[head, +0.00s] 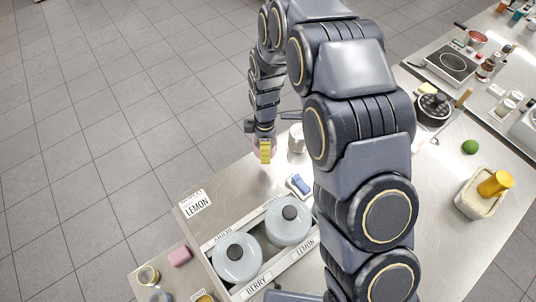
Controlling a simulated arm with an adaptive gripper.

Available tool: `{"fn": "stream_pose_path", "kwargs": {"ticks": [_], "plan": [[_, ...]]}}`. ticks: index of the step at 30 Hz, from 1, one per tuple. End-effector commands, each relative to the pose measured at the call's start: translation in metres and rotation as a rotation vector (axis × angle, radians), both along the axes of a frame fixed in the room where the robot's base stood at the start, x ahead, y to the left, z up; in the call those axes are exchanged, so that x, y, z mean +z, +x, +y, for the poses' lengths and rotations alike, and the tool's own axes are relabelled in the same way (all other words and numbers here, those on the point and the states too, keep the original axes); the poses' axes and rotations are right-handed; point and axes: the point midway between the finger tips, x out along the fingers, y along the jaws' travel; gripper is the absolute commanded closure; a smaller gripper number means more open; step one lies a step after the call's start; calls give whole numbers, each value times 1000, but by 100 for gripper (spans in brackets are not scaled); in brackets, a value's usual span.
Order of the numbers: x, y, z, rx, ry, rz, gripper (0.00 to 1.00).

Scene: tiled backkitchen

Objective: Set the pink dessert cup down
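My gripper (264,150) shows near the middle of the head view, pointing down over the counter's left edge, with a yellow finger pad facing the camera. A little pale pink of the dessert cup (273,147) shows on both sides of the pad. The rest of the cup is hidden behind the finger, and the gripper appears shut on it. I cannot tell whether the cup's base touches the steel counter (240,180).
A tray (253,283) labelled BERRY and LEMON holds two lidded grey pots (237,258). Bare counter lies between gripper and tray.

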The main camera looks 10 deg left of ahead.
Motion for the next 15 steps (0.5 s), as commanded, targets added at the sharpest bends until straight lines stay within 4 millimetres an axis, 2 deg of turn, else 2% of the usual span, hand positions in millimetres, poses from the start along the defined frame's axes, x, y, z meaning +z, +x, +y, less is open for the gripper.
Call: {"fn": "stream_pose_path", "kwargs": {"ticks": [1,3,11,15], "plan": [[11,1,1,1,3,-6,72],[21,0,0,1,0,-1,72],[37,0,0,0,1,-2,72],[57,0,0,0,1,-1,72]]}}
